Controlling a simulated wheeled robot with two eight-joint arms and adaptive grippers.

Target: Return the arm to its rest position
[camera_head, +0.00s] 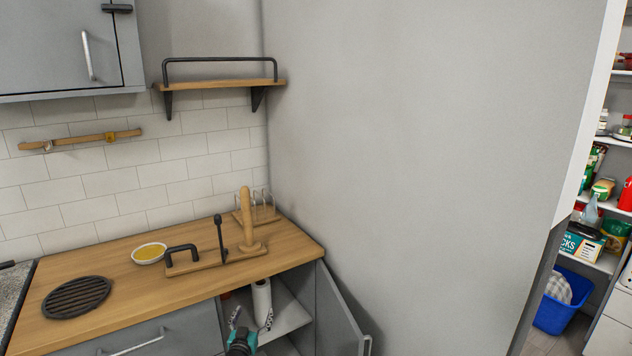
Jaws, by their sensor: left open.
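My left gripper (252,317) is at the bottom centre, in front of an open lower cabinet (291,315). Its two fingers are spread apart. A white paper roll (262,297) stands upright in the cabinet, just beyond the fingers in the picture. I cannot tell whether the gripper touches it. The rest of my left arm is mostly below the frame. My right gripper is not in view.
The cabinet door (338,318) stands open on the right. The wooden counter (120,268) above holds a black round grate (76,297), a yellow-filled bowl (149,253) and a wooden holder (248,220). A grey wall (430,150) fills the middle right; shelves and a blue bin (558,308) lie beyond.

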